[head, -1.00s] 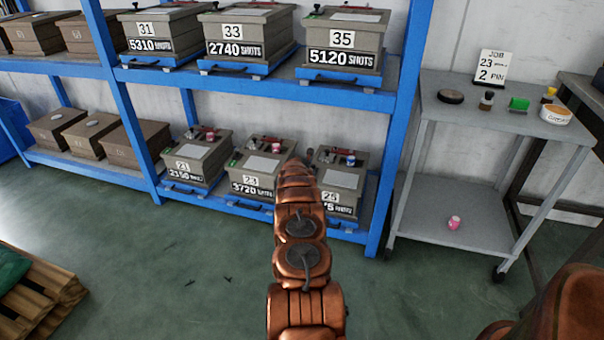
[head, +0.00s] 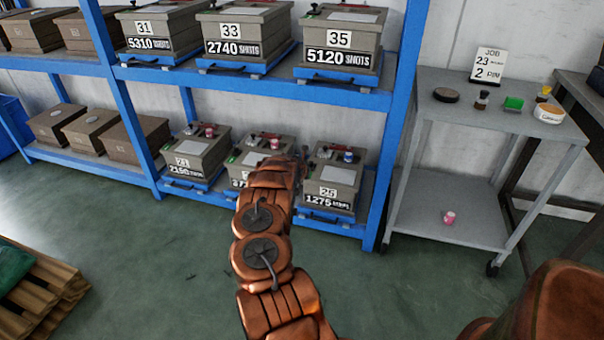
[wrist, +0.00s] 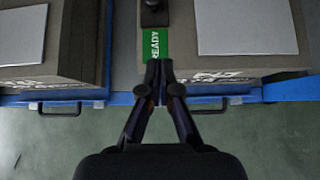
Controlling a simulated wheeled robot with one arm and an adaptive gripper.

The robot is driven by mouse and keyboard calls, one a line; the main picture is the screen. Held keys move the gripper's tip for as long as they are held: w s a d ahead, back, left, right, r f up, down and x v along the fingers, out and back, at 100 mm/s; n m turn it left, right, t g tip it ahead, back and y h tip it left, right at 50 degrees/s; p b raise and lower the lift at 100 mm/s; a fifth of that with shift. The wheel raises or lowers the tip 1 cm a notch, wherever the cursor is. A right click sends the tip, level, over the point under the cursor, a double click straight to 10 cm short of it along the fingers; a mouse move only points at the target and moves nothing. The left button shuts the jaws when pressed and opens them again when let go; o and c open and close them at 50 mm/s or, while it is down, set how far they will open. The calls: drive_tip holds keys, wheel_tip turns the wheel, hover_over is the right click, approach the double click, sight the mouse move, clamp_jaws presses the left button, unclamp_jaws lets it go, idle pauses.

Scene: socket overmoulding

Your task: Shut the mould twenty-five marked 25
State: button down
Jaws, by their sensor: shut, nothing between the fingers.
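Mould 25 (head: 340,172) is a grey-brown box with "25" and "1275 SHOTS" on its front. It stands on a blue tray at the right end of the lower shelf. A pale plate, a red part and small items lie on its top. In the wrist view, mould 25 (wrist: 245,35) appears to be the box on the right, with a green READY label (wrist: 155,45) at its left edge. My gripper (wrist: 159,66) is shut and empty at that label's front end; contact cannot be told. In the head view my arm mostly hides the gripper.
Mould 23 (head: 262,150) stands close on the left, partly behind my arm, with mould 21 (head: 195,155) beyond it. The upper shelf (head: 345,94) holds moulds above. A blue post (head: 395,150) and a grey cart (head: 450,210) stand right.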

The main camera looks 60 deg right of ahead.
drive_tip(key=p+v, duration=0.1)
drive_tip(key=v, duration=0.5)
idle(0.5)
drive_tip(key=shift+f, duration=0.1)
drive_tip(key=shift+a, duration=0.1)
